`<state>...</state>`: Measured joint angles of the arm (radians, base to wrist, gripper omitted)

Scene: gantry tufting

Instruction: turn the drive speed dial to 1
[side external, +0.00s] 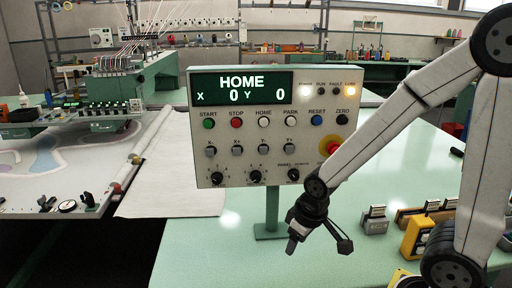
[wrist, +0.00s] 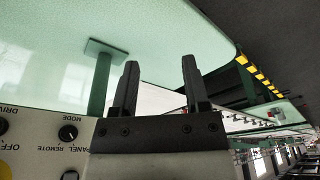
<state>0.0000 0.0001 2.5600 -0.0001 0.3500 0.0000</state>
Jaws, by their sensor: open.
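The control panel (side external: 240,130) stands on a green post and reads HOME, X 0, Y 0. Its bottom row shows a left dial (side external: 217,178), a middle dial (side external: 255,177) and a PANEL/REMOTE mode dial (side external: 293,174). Their small scales are too small to read. In the wrist view the mode dial (wrist: 68,131) is at lower left; a dark knob (wrist: 3,126) labelled DRIVE is cut by the left edge, its label incomplete. I cannot tell which dial sets drive speed. My gripper (wrist: 160,63) is open and empty, below the panel's lower right corner in the side view (side external: 294,240).
A green bench (side external: 230,265) lies below. A yellow box (side external: 416,236) and small grey-topped blocks (side external: 376,218) stand at right. The tufting machine (side external: 115,80) is at left.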

